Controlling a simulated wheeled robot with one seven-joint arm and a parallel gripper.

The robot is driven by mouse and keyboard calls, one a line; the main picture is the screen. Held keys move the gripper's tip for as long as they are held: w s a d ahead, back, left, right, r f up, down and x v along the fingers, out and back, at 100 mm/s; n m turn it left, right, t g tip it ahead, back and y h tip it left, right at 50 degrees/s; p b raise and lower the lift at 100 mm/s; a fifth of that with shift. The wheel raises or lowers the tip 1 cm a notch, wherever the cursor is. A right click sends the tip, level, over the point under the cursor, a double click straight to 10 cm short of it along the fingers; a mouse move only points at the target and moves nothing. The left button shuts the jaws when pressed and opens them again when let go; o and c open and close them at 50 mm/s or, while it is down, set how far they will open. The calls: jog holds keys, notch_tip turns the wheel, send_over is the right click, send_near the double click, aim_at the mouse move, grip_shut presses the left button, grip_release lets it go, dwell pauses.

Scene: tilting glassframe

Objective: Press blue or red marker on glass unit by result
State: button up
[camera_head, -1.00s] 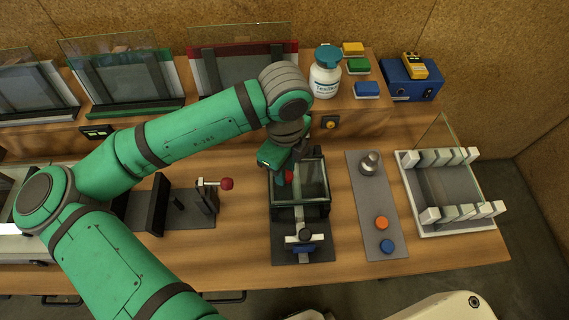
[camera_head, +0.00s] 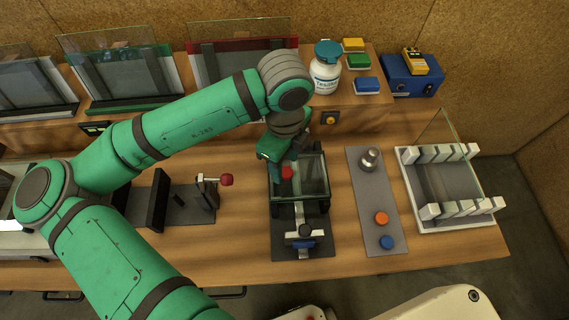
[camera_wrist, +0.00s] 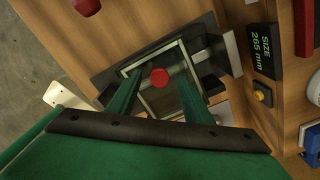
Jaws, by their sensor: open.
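The glass unit (camera_head: 316,178) lies in the dark tilting frame (camera_head: 300,212) at the middle of the bench. A red marker (camera_head: 287,173) is on the glass, towards its left side in the head view. In the wrist view the red marker (camera_wrist: 159,77) shows whole, lying between the two green fingers in the picture. My gripper (camera_head: 288,159) is open above the glass, its fingers spread and holding nothing. A grey strip (camera_head: 362,200) to the right carries a metal knob, an orange-red disc (camera_head: 381,218) and a blue disc (camera_head: 387,242).
A white rack with pale blocks (camera_head: 428,215) stands at the right. A red-knobbed clamp (camera_head: 226,180) is left of the frame. The raised back shelf holds glass panes, a white bottle (camera_head: 325,76) and coloured blocks. A blue case (camera_head: 411,82) stands beyond it.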

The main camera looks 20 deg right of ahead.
notch_tip(320, 180, up, 9)
jog(key=shift+r, duration=0.15)
dwell(0.6)
